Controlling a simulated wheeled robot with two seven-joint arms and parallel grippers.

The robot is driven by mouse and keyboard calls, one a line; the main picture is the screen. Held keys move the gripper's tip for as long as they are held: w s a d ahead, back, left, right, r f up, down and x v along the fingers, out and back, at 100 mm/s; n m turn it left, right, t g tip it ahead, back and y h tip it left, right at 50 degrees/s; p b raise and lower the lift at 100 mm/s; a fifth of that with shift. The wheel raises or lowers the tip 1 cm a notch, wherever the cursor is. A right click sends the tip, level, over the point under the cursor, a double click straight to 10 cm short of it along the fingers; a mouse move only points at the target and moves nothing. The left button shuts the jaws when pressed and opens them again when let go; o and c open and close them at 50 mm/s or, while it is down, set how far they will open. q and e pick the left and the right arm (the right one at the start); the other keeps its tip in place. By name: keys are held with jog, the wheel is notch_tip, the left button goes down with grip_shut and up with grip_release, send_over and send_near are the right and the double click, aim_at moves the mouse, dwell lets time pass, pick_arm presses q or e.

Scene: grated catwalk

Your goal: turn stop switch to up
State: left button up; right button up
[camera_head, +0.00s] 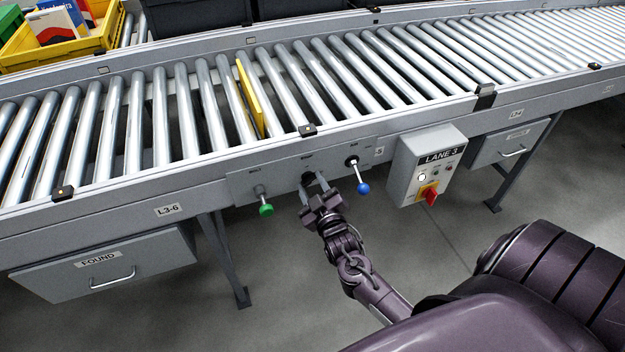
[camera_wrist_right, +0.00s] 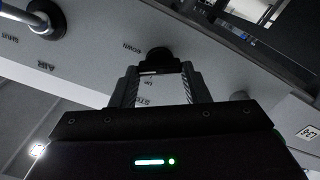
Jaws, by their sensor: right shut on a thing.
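A grey switch panel (camera_head: 290,165) on the conveyor's side carries three switches in a row. The middle one, the stop switch (camera_head: 307,178), shows a dark round mount; its handle is mostly hidden by my gripper. My right gripper (camera_head: 314,187) is at it, shut on it. In the right wrist view the black switch (camera_wrist_right: 158,61) sits at the fingertips of my right gripper (camera_wrist_right: 158,74). "UP" and "DOWN" labels and part of a word beginning "ST" show nearby. I cannot tell which way the handle points. My left gripper is not in view.
A green-tipped switch (camera_head: 265,208) is left of my gripper and a blue-tipped one (camera_head: 362,187) right, both close. The LANE 3 box (camera_head: 402,165) with a red knob juts out further right. The roller conveyor (camera_head: 340,75) runs above; a FOUND drawer (camera_head: 60,270) is lower left.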

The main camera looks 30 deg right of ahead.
jog(key=n+p, duration=0.4)
jog(key=n, duration=0.4)
jog(key=shift+a, duration=0.1)
jog(key=shift+n+p, duration=0.4)
jog(key=shift+n, duration=0.1)
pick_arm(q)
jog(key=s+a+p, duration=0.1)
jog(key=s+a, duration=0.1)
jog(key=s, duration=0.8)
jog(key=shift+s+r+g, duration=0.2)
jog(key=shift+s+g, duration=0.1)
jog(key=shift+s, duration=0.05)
pick_arm(e)
jog(key=shift+f+n, duration=0.15)
jog(key=shift+n, duration=1.25)
jog(key=shift+f, duration=0.1)
jog(key=o, duration=1)
